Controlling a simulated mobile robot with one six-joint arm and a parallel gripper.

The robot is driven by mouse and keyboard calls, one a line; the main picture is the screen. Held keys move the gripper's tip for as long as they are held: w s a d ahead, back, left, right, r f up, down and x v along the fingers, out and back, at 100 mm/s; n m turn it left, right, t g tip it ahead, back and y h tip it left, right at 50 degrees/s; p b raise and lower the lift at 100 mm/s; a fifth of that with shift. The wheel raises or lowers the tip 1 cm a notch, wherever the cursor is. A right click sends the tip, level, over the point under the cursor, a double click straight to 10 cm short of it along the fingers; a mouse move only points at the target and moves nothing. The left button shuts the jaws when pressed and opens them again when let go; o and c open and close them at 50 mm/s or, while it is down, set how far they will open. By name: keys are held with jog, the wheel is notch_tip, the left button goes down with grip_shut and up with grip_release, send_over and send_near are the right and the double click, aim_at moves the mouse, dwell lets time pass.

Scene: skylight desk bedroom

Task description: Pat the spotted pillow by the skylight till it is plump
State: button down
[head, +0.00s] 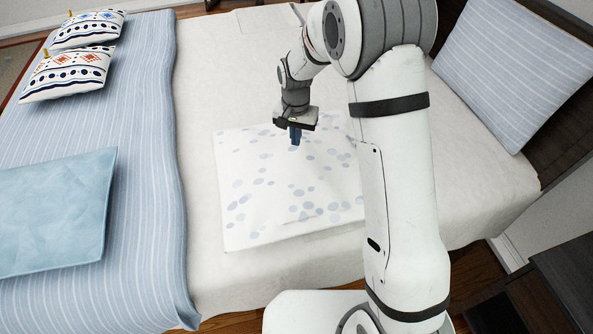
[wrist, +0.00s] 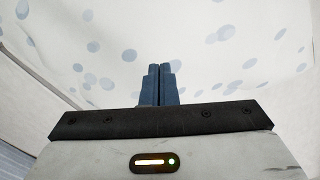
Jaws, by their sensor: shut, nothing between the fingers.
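The spotted pillow (head: 283,192) is white with blue-grey dots and lies flat on the bed's cream sheet. My arm hides part of its right side in the head view. My gripper (head: 295,141) points down over the upper part of the pillow, with its blue fingers together and empty. In the wrist view the closed fingers (wrist: 159,82) stand in front of the dotted cloth (wrist: 200,35), which fills most of the picture. I cannot tell whether the fingertips touch the pillow.
A blue striped blanket (head: 150,130) covers the bed's left side, bearing a light blue cushion (head: 55,212) and two patterned cushions (head: 68,72) (head: 88,29). A striped pillow (head: 512,65) leans at the right. Dark furniture (head: 560,285) stands at the lower right. Bare sheet (head: 225,75) lies above the spotted pillow.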

aim_at(296, 153)
jog(key=shift+f+b, duration=1.7)
jog(key=shift+f, duration=0.9)
jog(key=shift+r, duration=0.1)
jog(key=shift+r+p, duration=2.05)
jog(key=shift+r, duration=1.25)
